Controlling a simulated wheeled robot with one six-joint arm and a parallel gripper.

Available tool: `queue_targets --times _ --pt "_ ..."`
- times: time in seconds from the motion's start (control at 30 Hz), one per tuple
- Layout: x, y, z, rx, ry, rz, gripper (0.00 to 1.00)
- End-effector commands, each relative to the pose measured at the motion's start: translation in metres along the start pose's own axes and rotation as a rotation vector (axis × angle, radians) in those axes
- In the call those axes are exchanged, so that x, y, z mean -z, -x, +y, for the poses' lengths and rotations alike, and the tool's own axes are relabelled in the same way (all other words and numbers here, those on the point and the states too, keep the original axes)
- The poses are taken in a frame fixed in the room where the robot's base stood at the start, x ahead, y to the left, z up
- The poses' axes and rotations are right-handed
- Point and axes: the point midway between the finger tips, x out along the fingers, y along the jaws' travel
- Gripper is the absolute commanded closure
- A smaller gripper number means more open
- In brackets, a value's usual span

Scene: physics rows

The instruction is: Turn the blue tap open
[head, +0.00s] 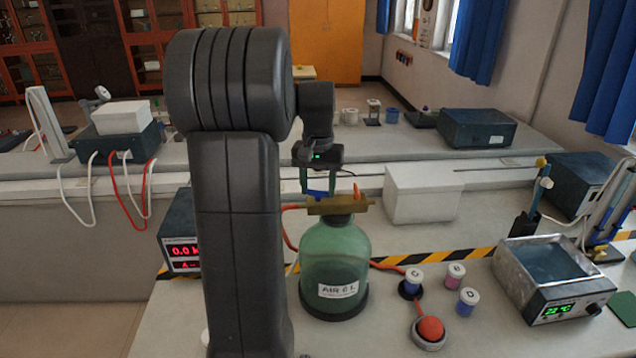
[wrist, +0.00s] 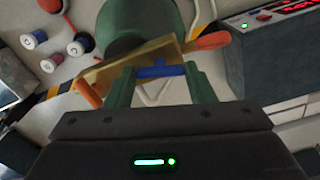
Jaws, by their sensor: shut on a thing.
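The blue tap (wrist: 160,71) is a small blue handle on a brass fitting (head: 338,206) on top of a green glass bottle (head: 335,262) labelled "AIR 6 L". The blue tap also shows in the head view (head: 318,193), partly hidden by the fingers. My gripper (head: 318,191) has come down over the tap from above. In the wrist view my gripper (wrist: 160,76) has its two green fingers on either side of the blue handle, shut on it. The handle lies crosswise between the fingers and pokes out a little at its ends.
Orange handles sit at the fitting's ends, one at the right in the wrist view (wrist: 212,40). A water bath (head: 550,270), small lidded pots (head: 467,301), a red bulb (head: 430,330) and a red-digit meter (head: 180,245) stand around the bottle. My arm hides part of the bench.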

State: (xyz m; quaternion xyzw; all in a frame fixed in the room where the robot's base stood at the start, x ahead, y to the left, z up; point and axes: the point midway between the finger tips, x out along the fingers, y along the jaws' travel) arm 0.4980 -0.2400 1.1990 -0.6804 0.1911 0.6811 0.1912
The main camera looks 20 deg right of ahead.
Motion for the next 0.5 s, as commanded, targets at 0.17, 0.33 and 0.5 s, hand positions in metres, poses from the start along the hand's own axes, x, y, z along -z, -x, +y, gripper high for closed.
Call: queue_targets --times 0.17,0.33,0.5 --pt "0.0006 0.0012 -0.0001 0.0 0.13 0.003 0.74" --pt "0.0007 0.0012 -0.0001 0.0 0.222 0.003 0.74" --pt "0.0007 0.0012 -0.0001 0.0 0.278 0.004 0.74"
